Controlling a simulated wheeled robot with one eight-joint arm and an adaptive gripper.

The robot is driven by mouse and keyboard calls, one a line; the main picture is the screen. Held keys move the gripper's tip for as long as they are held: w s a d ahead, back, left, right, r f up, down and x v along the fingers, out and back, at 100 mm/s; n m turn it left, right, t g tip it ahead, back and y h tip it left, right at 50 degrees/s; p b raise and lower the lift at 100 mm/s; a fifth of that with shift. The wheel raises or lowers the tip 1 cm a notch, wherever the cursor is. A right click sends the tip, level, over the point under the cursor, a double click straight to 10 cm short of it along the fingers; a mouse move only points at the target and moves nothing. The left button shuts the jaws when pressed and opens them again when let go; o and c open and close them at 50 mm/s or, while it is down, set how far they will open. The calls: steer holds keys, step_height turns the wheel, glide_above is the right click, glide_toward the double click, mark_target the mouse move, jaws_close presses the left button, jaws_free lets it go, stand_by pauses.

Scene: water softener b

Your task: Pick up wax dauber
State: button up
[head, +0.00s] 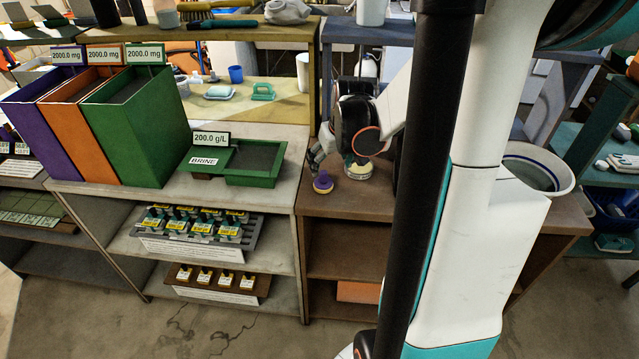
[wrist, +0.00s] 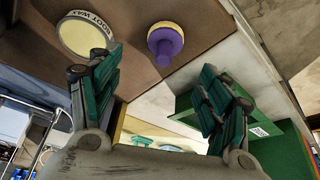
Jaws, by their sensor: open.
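The wax dauber (head: 323,182), a purple knob with a yellow round pad, sits on the brown shelf top (head: 345,204) near its left edge. It also shows in the wrist view (wrist: 166,44), ahead of and between the finger lines. My gripper (head: 318,154) is just behind and above the dauber in the head view. In the wrist view my gripper (wrist: 162,66) has its two green-padded fingers wide apart with nothing between them. The dauber looks clear of both fingers.
A round tin labelled boot wax (wrist: 86,35) stands close to the dauber, near one finger; it shows in the head view (head: 358,171) too. A green brine tray (head: 234,181) is to the left. A white basin (head: 535,170) stands at the right.

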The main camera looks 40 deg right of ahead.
mark_target(325, 174)
steer(key=b+x, duration=0.1)
steer(key=x, duration=0.3)
steer(key=shift+f, duration=0.2)
steer(key=shift+a+b+x, duration=0.1)
steer(key=shift+b+x, duration=0.6)
steer(key=shift+x, duration=0.65)
steer(key=shift+a+b+x, duration=0.15)
steer(key=shift+b+x, duration=0.5)
steer(key=shift+x, duration=0.7)
steer(key=shift+w, duration=0.1)
steer(key=shift+r, duration=0.1)
steer(key=shift+c, duration=0.2)
steer(key=c, duration=1.2)
steer(key=shift+r, duration=0.1)
step_height(325, 174, up, 20)
steer(key=p, duration=0.7)
